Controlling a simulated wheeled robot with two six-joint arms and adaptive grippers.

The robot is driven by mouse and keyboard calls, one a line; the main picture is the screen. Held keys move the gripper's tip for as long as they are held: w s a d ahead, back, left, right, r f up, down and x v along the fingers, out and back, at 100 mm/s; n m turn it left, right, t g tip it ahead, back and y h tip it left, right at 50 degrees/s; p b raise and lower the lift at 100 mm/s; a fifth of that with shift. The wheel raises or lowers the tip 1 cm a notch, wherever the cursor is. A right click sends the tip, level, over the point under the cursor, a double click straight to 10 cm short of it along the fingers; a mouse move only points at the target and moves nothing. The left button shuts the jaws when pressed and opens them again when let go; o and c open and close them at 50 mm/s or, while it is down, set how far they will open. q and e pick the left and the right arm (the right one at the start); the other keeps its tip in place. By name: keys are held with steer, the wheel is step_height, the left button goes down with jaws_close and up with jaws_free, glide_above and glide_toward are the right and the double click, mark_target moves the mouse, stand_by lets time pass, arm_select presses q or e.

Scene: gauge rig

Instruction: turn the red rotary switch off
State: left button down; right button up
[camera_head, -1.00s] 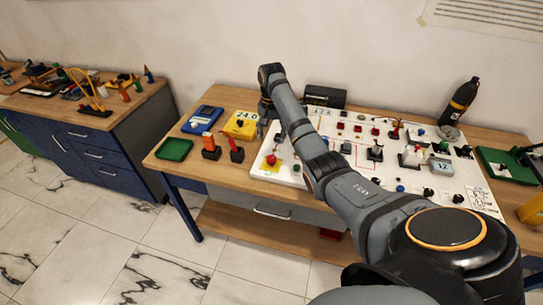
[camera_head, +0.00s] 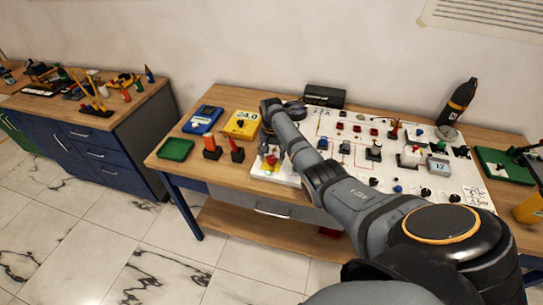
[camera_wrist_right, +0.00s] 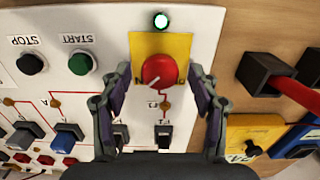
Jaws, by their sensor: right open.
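The red rotary switch (camera_wrist_right: 158,70) is a round red knob with a pale mark, on a yellow plate (camera_wrist_right: 178,43) on the white panel (camera_wrist_right: 203,18). In the head view the red knob (camera_head: 271,160) shows at the panel's left front corner, just below my right gripper. My right gripper (camera_wrist_right: 157,82) is open and empty in the wrist view. Its two fingers stand on either side of the knob, with gaps; I cannot tell how far above the panel they are. The plate's lettering is partly hidden. My left gripper is not in view.
A lit green lamp (camera_wrist_right: 161,20) sits beside the plate. Green (camera_wrist_right: 81,63) and black (camera_wrist_right: 32,63) buttons lie left. A red-handled block (camera_head: 236,150), orange-topped block (camera_head: 211,146) and yellow meter (camera_head: 242,125) stand beside the panel. A green tray (camera_head: 175,149) lies farther left.

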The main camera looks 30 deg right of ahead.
steer(key=c, duration=1.2)
steer(key=shift+r+n, duration=0.1)
steer(key=shift+n, duration=0.2)
steer(key=n+p, duration=0.1)
steer(key=n, duration=0.1)
steer(key=shift+r+n+p, duration=0.1)
steer(key=shift+n+p, duration=0.2)
steer(key=shift+p, duration=0.1)
steer(key=n+p, duration=0.1)
steer(key=n, duration=0.3)
steer(key=shift+n, duration=0.3)
steer(key=n+p, duration=0.1)
steer(key=n, duration=0.9)
steer(key=shift+w, duration=0.1)
